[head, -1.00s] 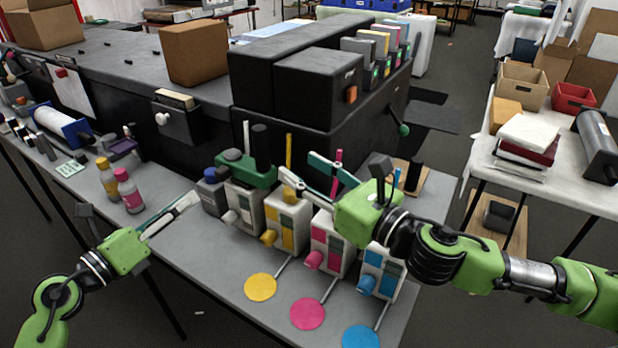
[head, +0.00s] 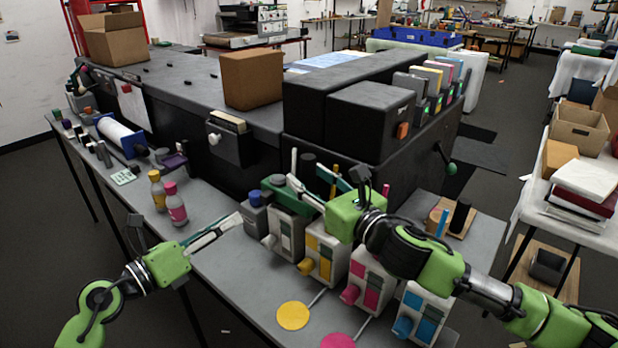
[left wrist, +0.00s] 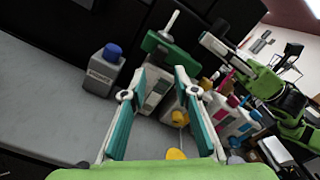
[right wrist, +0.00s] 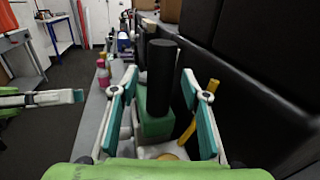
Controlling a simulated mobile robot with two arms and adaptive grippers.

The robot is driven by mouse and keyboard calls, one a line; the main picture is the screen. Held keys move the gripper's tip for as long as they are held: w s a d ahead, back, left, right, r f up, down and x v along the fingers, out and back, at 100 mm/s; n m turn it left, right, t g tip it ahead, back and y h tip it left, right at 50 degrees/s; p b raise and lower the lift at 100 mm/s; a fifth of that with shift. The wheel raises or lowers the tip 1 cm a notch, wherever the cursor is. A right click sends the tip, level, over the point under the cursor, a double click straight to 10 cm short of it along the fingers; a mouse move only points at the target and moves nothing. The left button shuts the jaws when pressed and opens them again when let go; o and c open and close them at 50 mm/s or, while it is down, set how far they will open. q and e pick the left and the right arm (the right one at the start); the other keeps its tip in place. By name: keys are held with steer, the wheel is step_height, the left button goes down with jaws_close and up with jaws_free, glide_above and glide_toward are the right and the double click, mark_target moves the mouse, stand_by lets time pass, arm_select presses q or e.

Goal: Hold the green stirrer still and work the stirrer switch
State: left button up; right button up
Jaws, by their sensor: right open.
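The green stirrer (head: 290,197) sits on a pale tank, with a white rod and a black upright cylinder (head: 308,161) on it. It also shows in the left wrist view (left wrist: 166,50) and, partly hidden, in the right wrist view (right wrist: 155,118). My left gripper (head: 238,218) is open and empty over the table, left of the stirrer's tank and apart from it. My right gripper (head: 322,183) is open at the stirrer's right; in its wrist view the black cylinder (right wrist: 162,75) stands between the fingers, contact unclear. I cannot make out the stirrer switch.
Tanks with yellow (head: 322,250), magenta (head: 370,285) and blue (head: 424,312) panels stand to the right in a row. A grey bottle with a blue cap (left wrist: 103,72) stands beside the stirrer's tank. A large black machine is behind.

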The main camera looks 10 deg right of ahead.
steer(key=shift+w+a, duration=0.15)
steer(key=shift+w, duration=0.15)
jaws_close()
arm_select(q)
steer(key=shift+d+r, duration=0.1)
steer(key=shift+d, duration=0.05)
jaws_close()
steer(key=s+d+r+n+t+y, duration=0.3)
steer(key=s+d+r+n+t, duration=0.15)
steer(key=d+n+t, duration=0.4)
steer(key=s+d+f+n+g+y, duration=0.2)
steer(key=s+d+f+n+y, duration=0.1)
steer(key=n+y, duration=0.6)
steer(key=shift+s+d+f+n, duration=0.3)
steer(key=shift+s+f+n, duration=0.6)
steer(key=shift+s+n, duration=0.25)
